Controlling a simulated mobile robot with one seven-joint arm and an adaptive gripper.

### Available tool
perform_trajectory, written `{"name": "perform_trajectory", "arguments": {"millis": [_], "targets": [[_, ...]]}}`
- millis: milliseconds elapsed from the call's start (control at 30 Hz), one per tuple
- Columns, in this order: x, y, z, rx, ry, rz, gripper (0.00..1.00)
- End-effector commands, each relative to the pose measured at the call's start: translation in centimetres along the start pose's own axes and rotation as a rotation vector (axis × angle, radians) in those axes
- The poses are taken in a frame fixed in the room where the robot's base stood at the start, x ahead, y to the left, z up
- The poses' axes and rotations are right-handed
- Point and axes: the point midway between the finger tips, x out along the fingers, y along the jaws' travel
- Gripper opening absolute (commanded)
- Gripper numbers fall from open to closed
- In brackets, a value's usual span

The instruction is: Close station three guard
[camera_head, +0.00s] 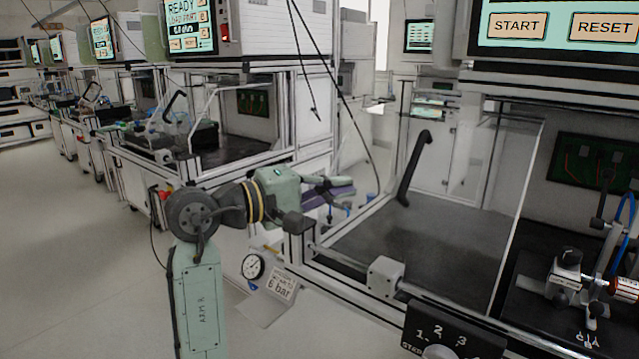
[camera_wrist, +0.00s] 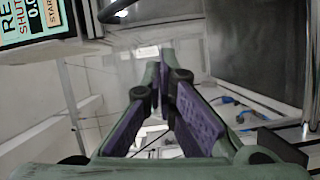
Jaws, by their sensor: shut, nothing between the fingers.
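At the near right station, a clear guard panel (camera_head: 520,210) with a metal edge stands over the black deck, and a black bar handle (camera_head: 412,168) rises at the left of that deck. I cannot read a station number on it. My gripper (camera_head: 345,184) is left of this handle and apart from it, beside the station's left frame. Its purple-padded fingers meet at the tips in the wrist view (camera_wrist: 163,75) with nothing between them. A dark curved bar, cut off, shows at the top of the wrist view (camera_wrist: 118,10).
A selector panel (camera_head: 440,335) marked 1, 2, 3 and a small white box (camera_head: 385,276) are at the station's front edge. Another station (camera_head: 200,145) stands behind left. The floor at left is clear.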

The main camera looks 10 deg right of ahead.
Motion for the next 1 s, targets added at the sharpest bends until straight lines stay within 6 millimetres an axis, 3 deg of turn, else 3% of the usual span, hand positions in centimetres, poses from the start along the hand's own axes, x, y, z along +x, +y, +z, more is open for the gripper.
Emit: {"name": "perform_trajectory", "arguments": {"millis": [233, 500, 1000], "targets": [[5.3, 0.2, 0.0, 0.002, -0.001, 0.001, 0.0], [5.8, 0.1, 3.4, 0.003, 0.003, 0.001, 0.0], [5.9, 0.1, 3.8, 0.002, 0.002, 0.002, 0.0]]}}
